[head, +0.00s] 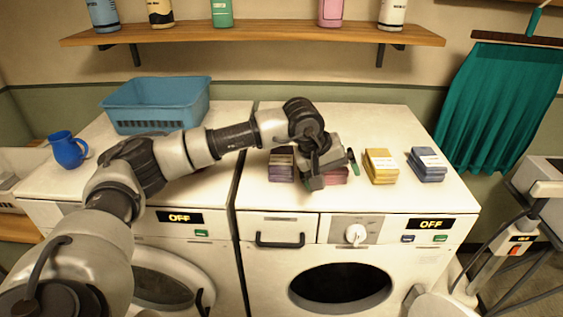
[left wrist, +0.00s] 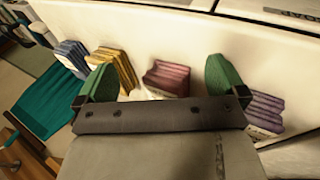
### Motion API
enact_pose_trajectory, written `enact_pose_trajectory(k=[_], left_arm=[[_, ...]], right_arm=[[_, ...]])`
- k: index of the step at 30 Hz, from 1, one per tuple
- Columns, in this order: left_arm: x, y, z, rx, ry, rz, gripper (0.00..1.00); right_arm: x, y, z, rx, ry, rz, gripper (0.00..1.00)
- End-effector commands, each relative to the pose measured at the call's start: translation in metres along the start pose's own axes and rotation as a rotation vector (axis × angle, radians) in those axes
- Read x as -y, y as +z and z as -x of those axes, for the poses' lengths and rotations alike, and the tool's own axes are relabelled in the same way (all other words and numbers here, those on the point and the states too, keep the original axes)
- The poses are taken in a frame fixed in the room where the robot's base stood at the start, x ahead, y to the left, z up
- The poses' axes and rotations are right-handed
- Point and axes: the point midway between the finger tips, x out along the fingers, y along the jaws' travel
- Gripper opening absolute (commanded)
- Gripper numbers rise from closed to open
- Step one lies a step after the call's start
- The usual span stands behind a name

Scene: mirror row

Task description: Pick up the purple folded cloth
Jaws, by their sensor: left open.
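The purple folded cloth (head: 281,164) lies on top of the right-hand machine, left of my left gripper (head: 331,170) in the head view. In the left wrist view the purple cloth (left wrist: 264,110) is at the right, outside the right finger and partly hidden by it. My left gripper (left wrist: 162,75) is open, its green-padded fingers apart and empty. A pinkish folded cloth (head: 336,176) shows partly behind the gripper; in the left wrist view the pinkish cloth (left wrist: 168,78) appears between the fingers. My right gripper is not in view.
A yellow cloth stack (head: 381,166) and a blue-grey one (head: 427,165) lie to the right on the same top. A blue basket (head: 158,102) and blue mug (head: 68,150) stand on the left machine. A shelf (head: 255,35) with bottles hangs above.

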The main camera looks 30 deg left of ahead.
Motion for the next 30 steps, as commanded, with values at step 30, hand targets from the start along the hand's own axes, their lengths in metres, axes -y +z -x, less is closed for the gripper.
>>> enact_pose_trajectory(k=[30], left_arm=[[0.113, -0.112, 0.017, -0.257, -0.457, -0.140, 1.00]], right_arm=[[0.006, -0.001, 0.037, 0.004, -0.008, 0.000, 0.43]])
